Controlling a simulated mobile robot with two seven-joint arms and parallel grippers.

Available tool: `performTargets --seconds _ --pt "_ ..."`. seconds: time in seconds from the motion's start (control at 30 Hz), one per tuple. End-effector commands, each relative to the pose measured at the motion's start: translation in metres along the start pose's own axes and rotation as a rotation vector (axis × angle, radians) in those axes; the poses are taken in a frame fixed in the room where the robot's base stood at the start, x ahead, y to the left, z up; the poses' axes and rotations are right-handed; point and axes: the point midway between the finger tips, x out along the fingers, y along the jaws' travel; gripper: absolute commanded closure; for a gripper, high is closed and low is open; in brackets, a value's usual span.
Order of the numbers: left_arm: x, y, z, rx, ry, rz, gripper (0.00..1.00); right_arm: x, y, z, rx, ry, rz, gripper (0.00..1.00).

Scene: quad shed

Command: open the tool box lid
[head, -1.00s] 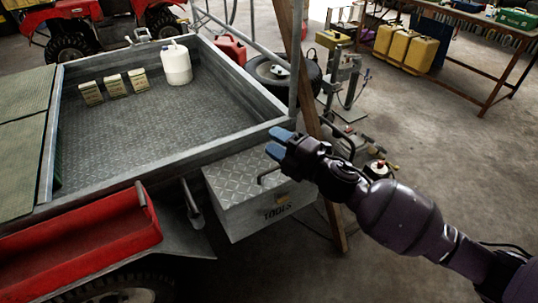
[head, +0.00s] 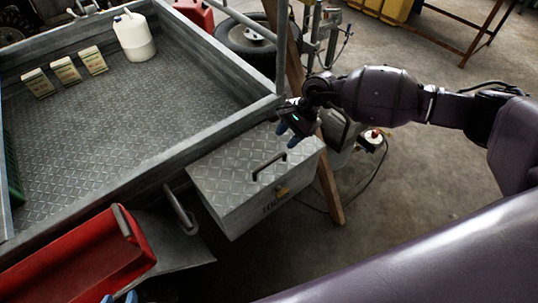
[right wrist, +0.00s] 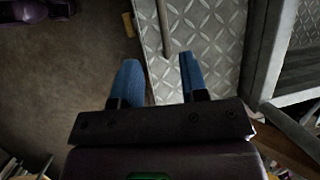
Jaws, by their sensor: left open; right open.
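The tool box (head: 240,213) is a grey metal box with a diamond-plate lid (head: 225,175), fixed beside the trailer. The lid is shut. A dark bar handle (head: 268,166) is on top, and a brass-coloured latch (head: 282,191) is on the front. My right gripper (head: 288,136) is open and empty over the lid's far right part, behind the handle. In the right wrist view, its blue fingers (right wrist: 158,78) are apart, with the lid (right wrist: 213,35) and handle (right wrist: 164,28) beyond them. Only the blue tips of my left gripper (head: 120,298) show at the bottom edge.
The trailer bed (head: 130,110) with a white jug (head: 134,38) and small boxes (head: 66,70) lies left of the box. A red fender tray (head: 85,255) is at lower left. A wooden post (head: 328,185) stands close right of the box. Open floor lies further right.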

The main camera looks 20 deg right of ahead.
Motion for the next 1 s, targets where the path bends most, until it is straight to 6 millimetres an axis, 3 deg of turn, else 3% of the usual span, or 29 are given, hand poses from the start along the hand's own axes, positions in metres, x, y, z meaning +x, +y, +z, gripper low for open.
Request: performTargets --seconds 0.17,0.63,1.0 --pt "-0.002 0.0 0.012 -0.002 -0.024 -0.001 0.56 0.014 0.0 0.001 -0.006 -0.006 -0.001 0.6" --pt "0.009 0.003 0.005 0.002 -0.004 0.007 0.56 0.09 0.0 0.001 -0.003 -0.007 -0.001 0.6" --pt "0.009 0.004 0.008 0.001 -0.01 0.007 0.56 0.108 -0.001 0.002 -0.004 -0.005 -0.004 0.6"
